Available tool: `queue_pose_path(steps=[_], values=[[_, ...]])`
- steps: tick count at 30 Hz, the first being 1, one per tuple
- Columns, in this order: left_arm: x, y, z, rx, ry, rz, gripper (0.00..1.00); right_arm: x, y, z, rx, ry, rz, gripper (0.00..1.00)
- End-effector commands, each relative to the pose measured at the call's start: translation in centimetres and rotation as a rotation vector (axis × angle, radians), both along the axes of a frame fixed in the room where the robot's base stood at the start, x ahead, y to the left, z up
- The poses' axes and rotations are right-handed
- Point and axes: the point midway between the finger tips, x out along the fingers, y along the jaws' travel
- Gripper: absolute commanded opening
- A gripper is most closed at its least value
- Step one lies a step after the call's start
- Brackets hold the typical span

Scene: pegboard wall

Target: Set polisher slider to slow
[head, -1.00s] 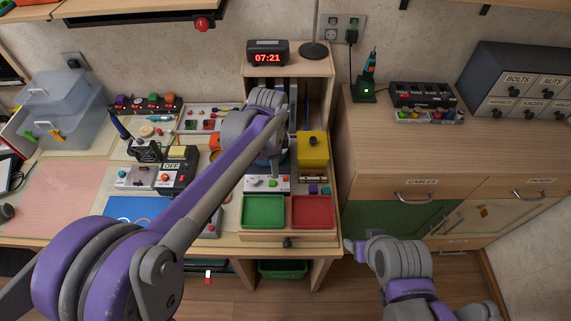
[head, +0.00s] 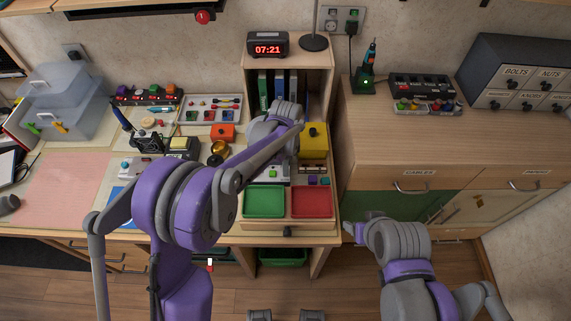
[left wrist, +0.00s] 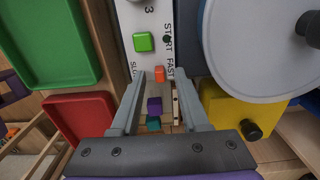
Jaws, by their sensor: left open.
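The polisher's white panel (left wrist: 148,20) shows in the left wrist view with a green button (left wrist: 144,42), a knob and START, FAST and SLOW lettering. Its small orange slider knob (left wrist: 160,74) sits nearer the FAST lettering than the SLOW. My left gripper (left wrist: 159,78) is open, with the slider knob between its fingertips in the picture; I cannot tell whether they touch it. The polisher's large grey disc (left wrist: 250,50) is beside the panel. In the head view my left arm hides most of the polisher. My right gripper (head: 350,230) is near the desk's right front corner; its jaws are unclear.
A green tray (head: 264,214) and a red tray (head: 311,214) lie in front of the polisher. A yellow box (head: 314,141) stands at its right. Purple and teal blocks (left wrist: 154,105) lie near the fingers. A shelf with binders (head: 282,90) stands behind.

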Motion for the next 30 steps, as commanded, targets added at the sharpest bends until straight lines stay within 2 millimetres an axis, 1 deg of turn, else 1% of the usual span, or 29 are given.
queue_pose_path(steps=[3,10,11,15,18,30], values=[[-0.01,0.02,-0.47,0.000,0.000,0.000,0.45,0.00,0.00,0.00,0.000,0.000,0.000,0.67],[-0.01,0.02,-0.50,0.000,0.000,0.000,0.45,0.00,0.00,0.01,0.000,0.000,0.000,0.67],[-0.01,0.02,-0.50,0.000,0.000,0.000,0.41,0.01,0.00,0.00,0.000,0.000,0.000,0.67],[-0.01,0.01,-0.49,0.000,0.000,0.001,0.16,0.00,0.00,0.00,0.000,0.000,0.000,0.67],[-0.01,0.01,-0.48,0.000,0.000,0.001,0.00,0.00,0.00,0.00,0.000,0.000,0.000,0.67],[0.00,0.00,-0.46,0.000,0.000,0.000,0.00,0.00,0.00,0.01,0.000,0.000,0.000,0.67]])
